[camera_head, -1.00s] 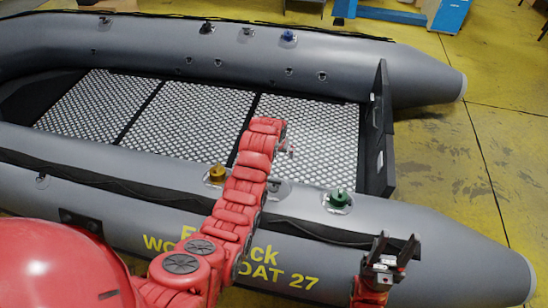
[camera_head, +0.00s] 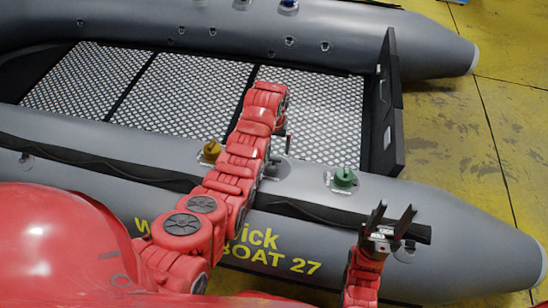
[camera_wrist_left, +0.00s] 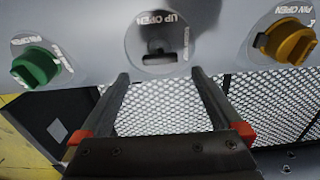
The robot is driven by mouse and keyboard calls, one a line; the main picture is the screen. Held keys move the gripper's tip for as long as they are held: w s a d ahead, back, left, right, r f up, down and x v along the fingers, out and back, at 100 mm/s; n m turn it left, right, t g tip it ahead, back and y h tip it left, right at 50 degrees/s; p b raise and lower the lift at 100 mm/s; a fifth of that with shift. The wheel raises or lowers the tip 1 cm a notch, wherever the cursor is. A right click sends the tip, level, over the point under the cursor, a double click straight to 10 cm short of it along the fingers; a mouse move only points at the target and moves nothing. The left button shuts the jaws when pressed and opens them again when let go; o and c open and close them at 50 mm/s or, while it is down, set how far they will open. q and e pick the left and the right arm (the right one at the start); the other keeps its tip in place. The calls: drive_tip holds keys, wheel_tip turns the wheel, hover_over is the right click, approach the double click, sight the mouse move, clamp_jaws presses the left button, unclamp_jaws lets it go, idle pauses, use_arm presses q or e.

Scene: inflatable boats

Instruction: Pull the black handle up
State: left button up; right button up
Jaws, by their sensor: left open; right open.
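The black handle (camera_wrist_left: 160,50) shows in the left wrist view as a dark piece in a round grey fitting marked "UP OPEN" on the grey boat (camera_wrist_left: 100,30). In the head view the fitting (camera_head: 278,166) sits on the near tube, partly behind my left arm. My left gripper (camera_wrist_left: 160,75) is open and empty. In the wrist view its two fingertips lie just below the fitting, one on each side of the handle; I cannot tell whether they touch anything. My right gripper (camera_head: 388,218) is open and empty near the tube's outer side.
A yellow-orange knob (camera_head: 212,151) and a green knob (camera_head: 344,178) stand on either side of the fitting. They also show in the wrist view, the green knob (camera_wrist_left: 36,66) left and the yellow knob (camera_wrist_left: 288,42) right. Yellow floor (camera_head: 455,130) lies clear at the right.

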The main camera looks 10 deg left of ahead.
sight(274, 158)
use_arm(q)
drive_tip(key=shift+f, duration=3.1)
clamp_jaws()
